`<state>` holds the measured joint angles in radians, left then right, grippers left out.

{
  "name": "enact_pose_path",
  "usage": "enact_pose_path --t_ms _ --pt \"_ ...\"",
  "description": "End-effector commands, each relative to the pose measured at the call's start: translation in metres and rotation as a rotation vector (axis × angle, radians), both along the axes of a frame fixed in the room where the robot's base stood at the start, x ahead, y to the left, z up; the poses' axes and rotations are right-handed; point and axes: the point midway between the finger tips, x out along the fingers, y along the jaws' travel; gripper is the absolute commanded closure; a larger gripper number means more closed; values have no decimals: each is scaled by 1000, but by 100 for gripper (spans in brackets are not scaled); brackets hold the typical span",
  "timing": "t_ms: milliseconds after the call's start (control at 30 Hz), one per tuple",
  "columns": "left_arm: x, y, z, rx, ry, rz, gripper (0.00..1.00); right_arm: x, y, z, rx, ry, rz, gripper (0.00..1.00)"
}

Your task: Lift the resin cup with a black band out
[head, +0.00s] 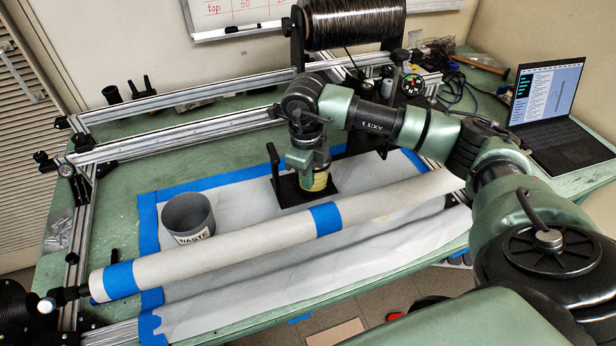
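A yellowish resin cup (317,182) with a dark band near its upper part stands on a black plate (290,194) in the middle of the table. My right gripper (307,163) points down over the cup from above. Its fingers are at the cup's upper part and hide the rim. I cannot tell whether they are closed on it or only around it. The cup looks upright and still at the level of the plate. My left gripper is out of view.
A grey waste bin (188,216) stands left of the plate. A long pale tube (250,240) with blue tape runs across in front. Metal rails (180,145) and a dark fibre spool (352,20) are behind. A laptop (552,110) is at the right.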

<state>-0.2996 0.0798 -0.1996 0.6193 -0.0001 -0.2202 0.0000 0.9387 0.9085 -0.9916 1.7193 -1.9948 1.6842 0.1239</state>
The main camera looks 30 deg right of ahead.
Motion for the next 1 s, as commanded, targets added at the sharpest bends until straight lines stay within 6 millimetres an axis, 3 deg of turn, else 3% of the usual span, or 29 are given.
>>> enact_pose_path --t_ms 1000 --pt "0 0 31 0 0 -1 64 0 0 51 1 -2 0 100"
